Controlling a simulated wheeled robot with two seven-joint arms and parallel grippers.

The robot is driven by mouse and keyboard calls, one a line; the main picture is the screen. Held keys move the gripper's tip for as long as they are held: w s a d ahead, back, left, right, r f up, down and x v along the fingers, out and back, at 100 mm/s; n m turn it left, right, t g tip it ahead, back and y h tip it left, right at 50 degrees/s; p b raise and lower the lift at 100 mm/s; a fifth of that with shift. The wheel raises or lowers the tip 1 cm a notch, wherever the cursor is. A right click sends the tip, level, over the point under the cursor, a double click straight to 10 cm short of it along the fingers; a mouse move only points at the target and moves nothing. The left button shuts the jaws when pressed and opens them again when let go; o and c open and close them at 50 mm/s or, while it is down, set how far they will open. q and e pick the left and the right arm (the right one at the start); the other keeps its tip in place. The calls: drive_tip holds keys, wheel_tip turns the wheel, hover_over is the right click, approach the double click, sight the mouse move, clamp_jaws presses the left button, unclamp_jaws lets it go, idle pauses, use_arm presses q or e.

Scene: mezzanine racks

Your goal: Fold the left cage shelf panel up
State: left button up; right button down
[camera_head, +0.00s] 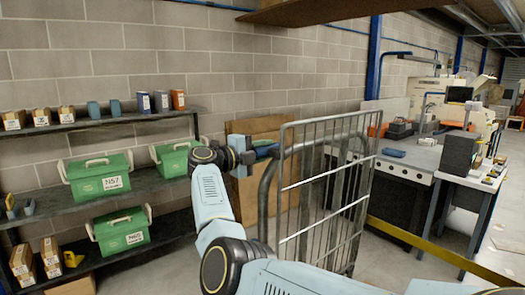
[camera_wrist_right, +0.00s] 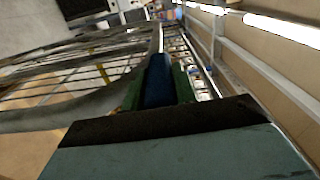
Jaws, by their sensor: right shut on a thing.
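The wire roll cage (camera_head: 325,190) stands in the middle of the head view, with grey tubes and a mesh side standing upright. My right gripper (camera_head: 258,152) is at the left side of the cage, at the height of its upper part. In the right wrist view its green fingers (camera_wrist_right: 155,90) are shut on a dark blue sleeve (camera_wrist_right: 158,80). A metal bar runs on from the sleeve, along the edge of wire mesh (camera_wrist_right: 90,75) that looks like the left shelf panel. The panel's far part and its exact tilt are hard to make out. My left gripper is not in view.
A rack (camera_head: 145,182) with green cases (camera_head: 98,178) and small boxes stands along the wall at left. A cardboard sheet (camera_head: 265,128) leans behind the cage. A workbench (camera_head: 408,155) stands to the right of the cage. A yellow floor-side strip (camera_head: 400,233) crosses in front of it.

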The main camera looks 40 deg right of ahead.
drive_tip(key=shift+w+r, duration=0.15)
drive_tip(key=shift+w, duration=0.1)
drive_tip(key=c, duration=1.5)
unclamp_jaws()
drive_tip(key=o, duration=0.4)
drive_tip(key=shift+w+f, duration=0.2)
drive_tip(key=shift+w, duration=0.2)
drive_tip(key=shift+s, duration=0.25)
drive_tip(key=a+b, duration=0.1)
drive_tip(key=a, duration=0.3)
drive_tip(key=w+a+b, duration=0.1)
drive_tip(key=a, duration=0.4)
drive_tip(key=a+b, duration=0.1)
drive_tip(key=a, duration=0.3)
drive_tip(key=shift+w+a, duration=0.2)
drive_tip(key=shift+w, duration=0.2)
